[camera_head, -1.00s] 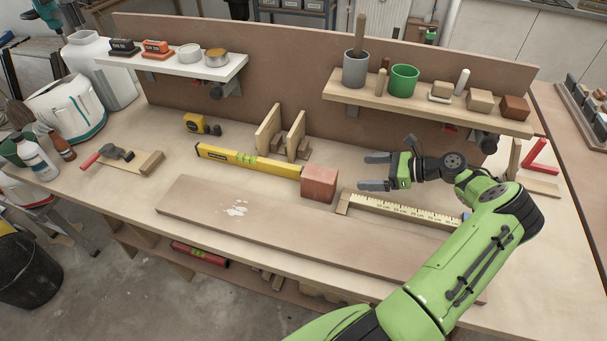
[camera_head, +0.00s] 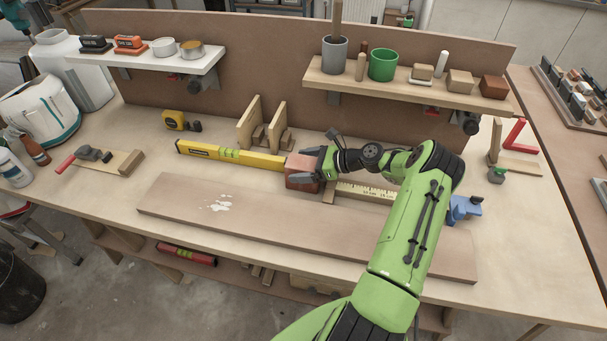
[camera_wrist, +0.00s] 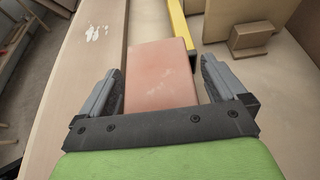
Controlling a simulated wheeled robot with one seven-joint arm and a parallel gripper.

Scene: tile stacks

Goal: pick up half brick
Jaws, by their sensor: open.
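The half brick (camera_head: 301,173) is a reddish block on the workbench, at the right end of a yellow spirit level. In the wrist view the half brick (camera_wrist: 160,78) lies between the two fingers. My gripper (camera_head: 312,163) is open, with one finger on each side of the brick; it also shows in the wrist view (camera_wrist: 168,92). A small gap shows beside the right finger. The left finger is very close to the brick, and I cannot tell whether it touches. In the head view my gripper hides part of the brick.
The yellow level (camera_head: 232,156) lies left of the brick. A long board (camera_head: 290,228) lies in front. A wooden bracket (camera_head: 262,125) stands behind, and a measuring rule (camera_head: 362,191) lies to the right under my arm. A shelf (camera_head: 400,86) with pots hangs above.

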